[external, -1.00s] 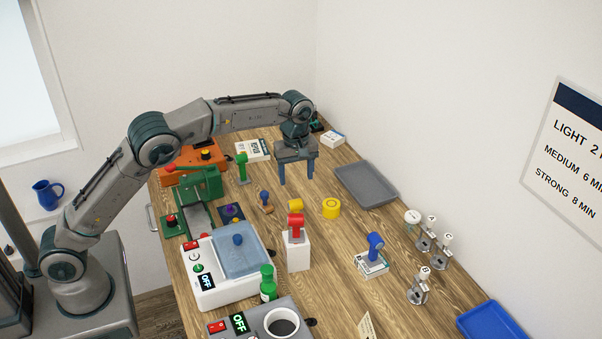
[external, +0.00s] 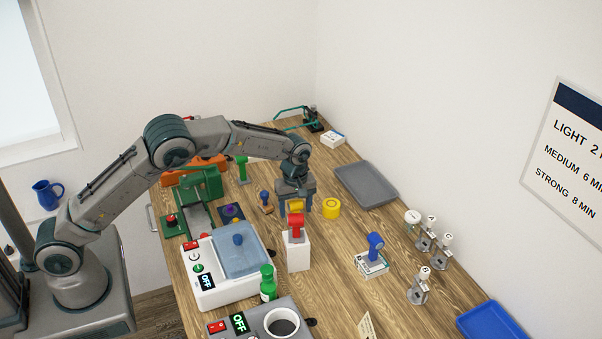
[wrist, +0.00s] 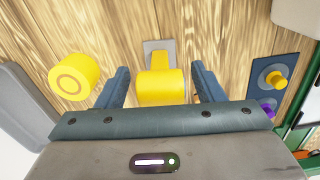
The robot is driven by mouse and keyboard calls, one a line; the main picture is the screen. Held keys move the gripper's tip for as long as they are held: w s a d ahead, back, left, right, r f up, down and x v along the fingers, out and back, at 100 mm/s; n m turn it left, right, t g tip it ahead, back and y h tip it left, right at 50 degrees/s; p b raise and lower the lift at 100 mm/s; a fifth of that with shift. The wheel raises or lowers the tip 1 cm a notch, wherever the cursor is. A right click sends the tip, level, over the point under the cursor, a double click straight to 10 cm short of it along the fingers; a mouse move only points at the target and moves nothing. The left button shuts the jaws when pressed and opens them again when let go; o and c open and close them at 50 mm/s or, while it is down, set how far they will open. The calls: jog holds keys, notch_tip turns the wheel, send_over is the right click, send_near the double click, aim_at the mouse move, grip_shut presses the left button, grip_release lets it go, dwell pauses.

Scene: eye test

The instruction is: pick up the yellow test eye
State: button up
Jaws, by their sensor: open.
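The yellow test eye (external: 296,206), a yellow cylinder head on a stem, stands on the table behind the red one. In the wrist view its head (wrist: 162,88) and stem lie between the two blue fingers, above a grey base (wrist: 158,45). My gripper (wrist: 160,78) is open, one finger on each side of the head, with gaps showing on both sides. In the external view my gripper (external: 297,201) is low over the eye, and the stem and base are hidden there.
A yellow roll (external: 331,208) lies close to the right of my gripper. A red test eye (external: 295,225) on a white block (external: 298,254) stands just in front. A grey tray (external: 394,196) lies back right.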

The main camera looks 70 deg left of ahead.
jog(key=shift+c, duration=0.3)
jog(key=c, duration=1.1)
